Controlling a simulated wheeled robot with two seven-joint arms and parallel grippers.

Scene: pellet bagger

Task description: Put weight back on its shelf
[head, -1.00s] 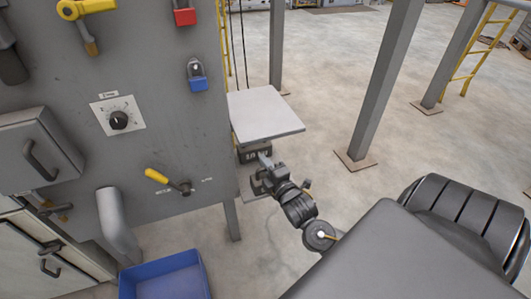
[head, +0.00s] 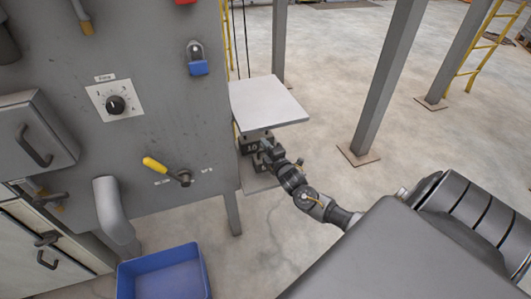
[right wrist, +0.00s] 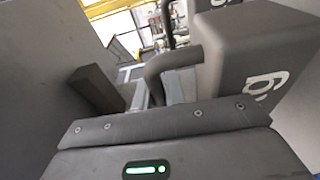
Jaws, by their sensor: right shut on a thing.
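A dark grey weight (right wrist: 255,60) with white lettering and a bent bar handle (right wrist: 172,64) fills the right of the right wrist view. My right gripper (head: 267,154) is shut on it at the handle; one dark finger shows on the left. In the head view, the gripper is between the pale upper plate (head: 268,102) and the lower shelf (head: 260,183), at the cabinet's right side. A dark block marked 10 (head: 251,146) shows there, partly hidden by the gripper. I cannot tell whether the held weight touches the shelf. My left gripper is not in view.
The grey cabinet (head: 140,140) carries a yellow-handled lever (head: 158,165), a dial and a blue padlock (head: 198,62). A blue bin (head: 163,275) stands on the floor. A grey post (head: 385,85) rises on the right, with open floor around it.

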